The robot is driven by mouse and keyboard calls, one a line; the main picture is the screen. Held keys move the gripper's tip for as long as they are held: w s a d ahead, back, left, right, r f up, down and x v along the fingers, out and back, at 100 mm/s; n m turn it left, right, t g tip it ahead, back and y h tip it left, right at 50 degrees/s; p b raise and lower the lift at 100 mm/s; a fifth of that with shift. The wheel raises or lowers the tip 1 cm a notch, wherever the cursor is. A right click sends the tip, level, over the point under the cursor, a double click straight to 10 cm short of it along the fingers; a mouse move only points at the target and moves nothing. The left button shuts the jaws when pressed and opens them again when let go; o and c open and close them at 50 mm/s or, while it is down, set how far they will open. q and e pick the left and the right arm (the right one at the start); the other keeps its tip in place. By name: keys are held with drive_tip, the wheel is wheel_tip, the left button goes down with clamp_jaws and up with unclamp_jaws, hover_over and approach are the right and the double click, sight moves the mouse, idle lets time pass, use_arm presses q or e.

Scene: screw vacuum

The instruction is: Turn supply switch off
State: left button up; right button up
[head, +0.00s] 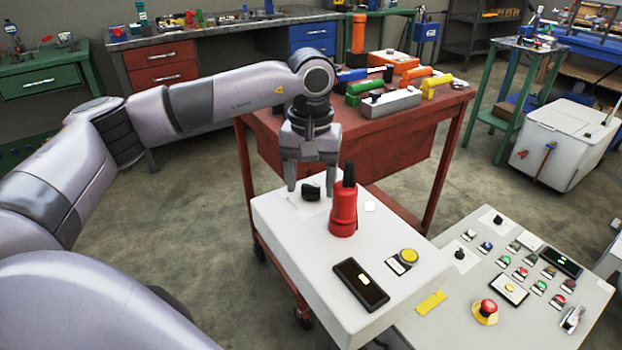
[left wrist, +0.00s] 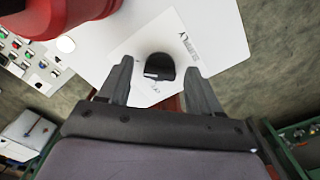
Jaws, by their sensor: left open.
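The supply switch appears to be the black rotary knob (head: 311,191) on a white plate at the far left part of the white box (head: 300,246). In the left wrist view the knob (left wrist: 159,67) stands between and just beyond the fingertips. My left gripper (head: 310,188) is open, pointing down over the knob, with one finger on each side. In the left wrist view the open gripper (left wrist: 159,75) holds nothing. I cannot tell whether a finger touches the knob. The right gripper is not in view.
A red cylindrical tool with a black top (head: 343,208) stands close right of the gripper. A yellow button (head: 409,256) and a black display (head: 360,285) are on the box. A control panel (head: 437,328) is at right. A red workbench (head: 384,150) with tools stands behind.

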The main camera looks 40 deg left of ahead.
use_arm(q)
drive_tip(key=c, duration=1)
drive_tip(key=shift+c, duration=0.2)
drive_tip(key=shift+n, duration=0.3)
drive_tip(key=n+p, duration=0.1)
drive_tip(key=n, duration=0.2)
drive_tip(key=shift+n, duration=0.4)
drive_tip(key=n, duration=0.4)
drive_tip(key=shift+p, duration=0.3)
drive_tip(key=n, duration=0.5)
drive_tip(key=shift+p, duration=0.35)
drive_tip(key=shift+n+p, duration=0.35)
drive_tip(key=shift+n, duration=1.85)
